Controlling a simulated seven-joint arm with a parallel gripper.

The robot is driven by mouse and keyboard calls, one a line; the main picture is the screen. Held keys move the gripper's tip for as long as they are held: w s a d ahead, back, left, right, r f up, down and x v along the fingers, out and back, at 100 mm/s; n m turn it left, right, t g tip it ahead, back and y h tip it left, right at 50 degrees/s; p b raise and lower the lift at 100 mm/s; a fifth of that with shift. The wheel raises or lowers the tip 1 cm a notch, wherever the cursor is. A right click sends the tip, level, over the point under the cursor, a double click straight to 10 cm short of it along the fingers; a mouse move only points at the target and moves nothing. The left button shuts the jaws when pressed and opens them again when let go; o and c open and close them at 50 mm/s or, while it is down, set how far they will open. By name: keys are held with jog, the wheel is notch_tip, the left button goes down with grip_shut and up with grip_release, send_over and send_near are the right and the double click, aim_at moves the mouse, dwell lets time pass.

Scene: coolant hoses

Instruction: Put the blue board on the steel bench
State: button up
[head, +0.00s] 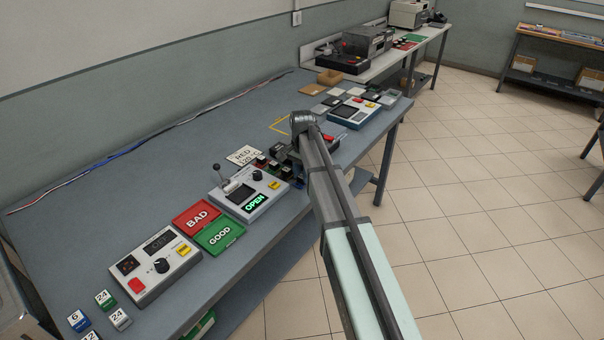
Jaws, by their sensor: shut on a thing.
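The long grey-blue bench (120,189), which looks like the steel bench, runs from the near left to the middle of the head view. My arm reaches over its front edge, and my gripper (284,155) is low over the bench, mostly hidden behind my own arm. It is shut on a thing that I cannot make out. I see no clear blue board; it may be hidden by the arm. Small dark and coloured parts crowd the bench beside the gripper.
A device with a lever and a green OPEN display (248,193), a red BAD tray (196,218) and a green GOOD tray (220,236) stand left of the gripper. Another device (352,112) stands beyond it. The bench's back left is clear except for cables (130,148).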

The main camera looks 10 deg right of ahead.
jog(key=o, duration=1)
jog(key=shift+f, duration=0.1)
jog(key=shift+o, duration=0.2)
notch_tip(320, 180, up, 12)
jog(key=shift+r, duration=0.2)
